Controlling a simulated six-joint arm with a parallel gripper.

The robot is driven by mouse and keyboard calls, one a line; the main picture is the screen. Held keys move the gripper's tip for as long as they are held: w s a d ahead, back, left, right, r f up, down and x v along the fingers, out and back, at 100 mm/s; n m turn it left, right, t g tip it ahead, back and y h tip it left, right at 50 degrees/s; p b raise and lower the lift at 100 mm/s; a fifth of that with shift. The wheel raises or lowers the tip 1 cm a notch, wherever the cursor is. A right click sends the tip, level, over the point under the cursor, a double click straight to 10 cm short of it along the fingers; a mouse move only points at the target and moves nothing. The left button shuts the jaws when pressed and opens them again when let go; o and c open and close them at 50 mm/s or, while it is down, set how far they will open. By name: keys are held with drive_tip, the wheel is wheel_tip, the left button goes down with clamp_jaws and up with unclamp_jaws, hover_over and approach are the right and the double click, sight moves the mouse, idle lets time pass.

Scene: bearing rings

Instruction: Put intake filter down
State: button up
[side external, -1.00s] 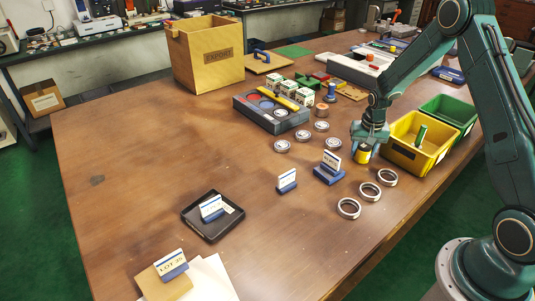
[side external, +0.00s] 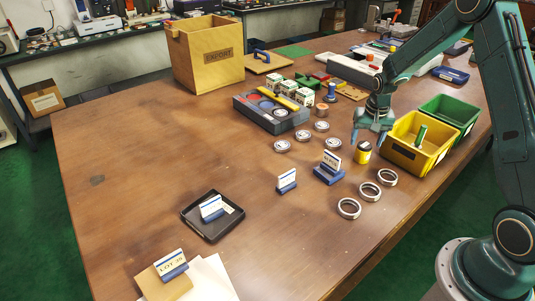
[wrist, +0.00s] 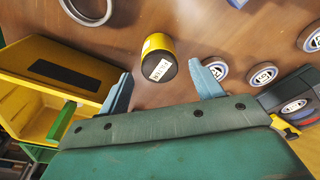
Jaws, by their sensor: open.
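The intake filter, a yellow cylinder with a dark end and a white label (side external: 362,153), stands on the wooden table left of the yellow bin. In the wrist view the filter (wrist: 159,60) shows between and beyond my fingertips, with a visible gap to each. My gripper (side external: 369,138) is open and empty, just above and behind the filter in the side view.
A yellow bin (side external: 401,155) and a green bin (side external: 465,112) stand close on the right. Metal rings (side external: 348,209) lie in front, a blue-based card holder (side external: 329,175) to the left, and several round bearings (side external: 304,136) behind left. The table's left half is mostly clear.

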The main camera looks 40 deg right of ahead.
sight(366, 148)
wheel_tip(366, 148, up, 7)
drive_tip(key=shift+s+a+r, duration=0.15)
drive_tip(key=shift+s+a, duration=0.25)
idle(0.4)
drive_tip(key=s+a+r+n+t, duration=0.1)
drive_tip(key=s+a+r+n, duration=0.1)
drive_tip(key=s+a+r, duration=0.45)
drive_tip(key=s+a+r+n+t, duration=0.1)
drive_tip(key=s+a+r+n, duration=0.15)
drive_tip(key=a+r, duration=0.55)
drive_tip(key=s+a+r+n+t, duration=0.1)
drive_tip(key=s+a+n, duration=0.1)
drive_tip(key=s, duration=0.5)
drive_tip(key=s+a+r+n+t+y, duration=0.1)
drive_tip(key=s+a+r+n, duration=0.1)
drive_tip(key=s+a, duration=0.3)
drive_tip(key=shift+s+r, duration=0.25)
drive_tip(key=shift+s, duration=1.3)
drive_tip(key=shift+n, duration=0.25)
